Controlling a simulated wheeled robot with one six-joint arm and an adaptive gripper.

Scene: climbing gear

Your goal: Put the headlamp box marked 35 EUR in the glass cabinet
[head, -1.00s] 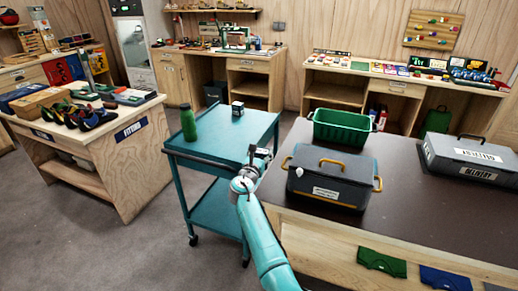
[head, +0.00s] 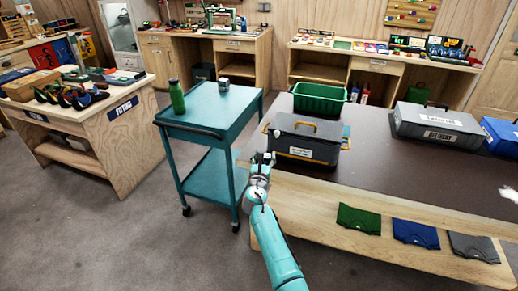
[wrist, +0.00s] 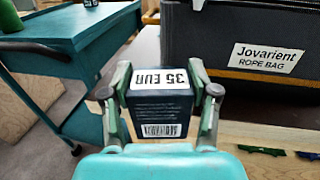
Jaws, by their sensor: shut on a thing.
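The headlamp box (wrist: 160,108), dark with a white band reading 35 EUR and a barcode, sits between the fingers of my gripper (wrist: 160,95) in the wrist view. The fingers are shut on its two sides. In the head view my gripper (head: 262,158) is between the teal trolley and the dark rope bag box, in front of them; the held box is hard to make out there. A tall pale cabinet with a glassy front (head: 118,27) stands at the back left, partly cut off by the top edge; I cannot tell whether its door is open.
The dark table (head: 400,165) holds the rope bag box (head: 300,150), a green crate (head: 318,98) and a grey case (head: 437,125). Grey floor (head: 90,235) is clear at left.

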